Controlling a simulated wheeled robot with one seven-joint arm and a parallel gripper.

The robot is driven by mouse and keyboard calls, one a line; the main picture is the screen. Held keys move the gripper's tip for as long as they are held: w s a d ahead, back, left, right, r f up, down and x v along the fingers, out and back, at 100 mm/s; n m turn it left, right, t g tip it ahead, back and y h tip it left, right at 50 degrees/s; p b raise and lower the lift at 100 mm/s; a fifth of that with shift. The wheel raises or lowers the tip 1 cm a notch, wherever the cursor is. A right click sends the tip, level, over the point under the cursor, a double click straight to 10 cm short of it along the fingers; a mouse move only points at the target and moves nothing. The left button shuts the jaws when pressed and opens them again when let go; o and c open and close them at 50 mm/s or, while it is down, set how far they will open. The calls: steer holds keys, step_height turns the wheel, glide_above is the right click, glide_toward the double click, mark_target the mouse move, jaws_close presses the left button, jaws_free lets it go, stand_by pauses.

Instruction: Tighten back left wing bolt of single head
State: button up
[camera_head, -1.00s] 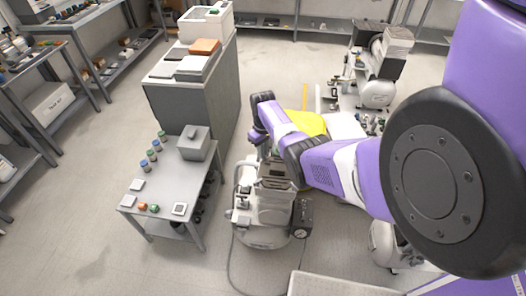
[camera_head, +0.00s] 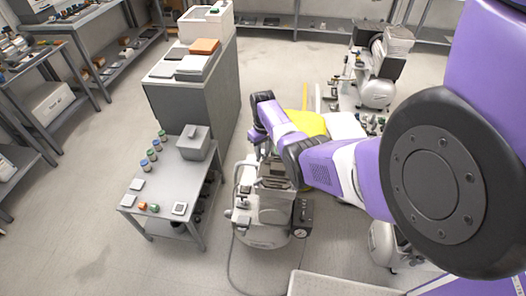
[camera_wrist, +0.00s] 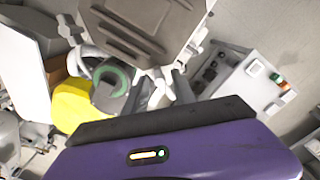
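The single-head compressor (camera_head: 262,225) stands on the floor right of the small grey table, with its ribbed grey head (camera_head: 277,170) on top. In the wrist view the head (camera_wrist: 145,30) fills the top middle, close to my gripper (camera_wrist: 163,95). The purple gripper body spans the bottom of that view. Slim grey and white parts show between body and head, but I cannot tell fingers from compressor parts or whether the fingers are apart. A dark cylinder with a green ring (camera_wrist: 111,82) lies just left. The back left wing bolt cannot be made out.
A small grey table (camera_head: 165,190) with jars and a grey box (camera_head: 194,145) stands left of the compressor. A tall grey cabinet (camera_head: 195,100) is behind it. A yellow object (camera_head: 308,124) and another compressor (camera_head: 376,75) are beyond my arm. The floor at front left is clear.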

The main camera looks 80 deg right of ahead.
mark_target(263, 153)
steer(key=shift+r, duration=3.9)
